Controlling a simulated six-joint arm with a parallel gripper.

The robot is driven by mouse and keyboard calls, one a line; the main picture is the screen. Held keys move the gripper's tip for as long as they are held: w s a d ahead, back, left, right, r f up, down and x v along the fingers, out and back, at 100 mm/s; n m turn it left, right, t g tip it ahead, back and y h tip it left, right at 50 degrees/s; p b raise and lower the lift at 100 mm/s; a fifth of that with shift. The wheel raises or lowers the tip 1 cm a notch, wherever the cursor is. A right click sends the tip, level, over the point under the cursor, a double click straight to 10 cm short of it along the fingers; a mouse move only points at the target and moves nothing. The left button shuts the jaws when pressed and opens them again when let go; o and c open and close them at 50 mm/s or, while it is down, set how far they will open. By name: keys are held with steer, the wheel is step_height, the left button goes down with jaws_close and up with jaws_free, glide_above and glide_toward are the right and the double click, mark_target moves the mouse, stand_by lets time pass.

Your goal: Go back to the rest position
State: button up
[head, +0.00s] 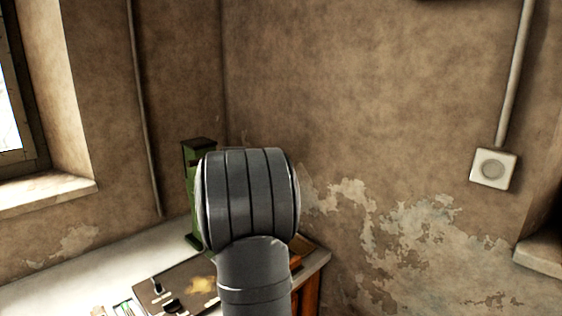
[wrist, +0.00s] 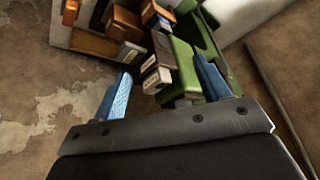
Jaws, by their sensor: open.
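My gripper (wrist: 163,90) shows in the wrist view with its two blue fingers apart and nothing between them. In the head view my own grey arm fills the middle and hides the gripper. A green press (head: 198,165) stands on the white table at the back corner, partly hidden behind my arm. In the wrist view the green press (wrist: 188,62) lies beyond the fingers, close to the right one in the picture. Whether they touch cannot be told. The handwheel is not clearly visible.
The white table (head: 95,262) runs along the wall below the window. A dark board (head: 178,284) with small items lies on it. Several brown and grey blocks (wrist: 128,22) show beside the press.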

steer(key=s+d+r+m+t+h, duration=0.2)
steer(key=s+d+r, duration=0.3)
steer(key=d, duration=0.5)
steer(key=s+d+r+m+t+h, duration=0.2)
steer(key=s+d+r+m, duration=0.3)
steer(key=d, duration=0.6)
steer(key=s+d+r+m+t+h, duration=0.2)
steer(key=s+d+r, duration=0.4)
steer(key=d, duration=0.5)
steer(key=shift+s+d+r+m+t, duration=0.25)
steer(key=shift+s+m+t, duration=0.35)
steer(key=shift+s+m, duration=0.3)
steer(key=shift+c, duration=0.4)
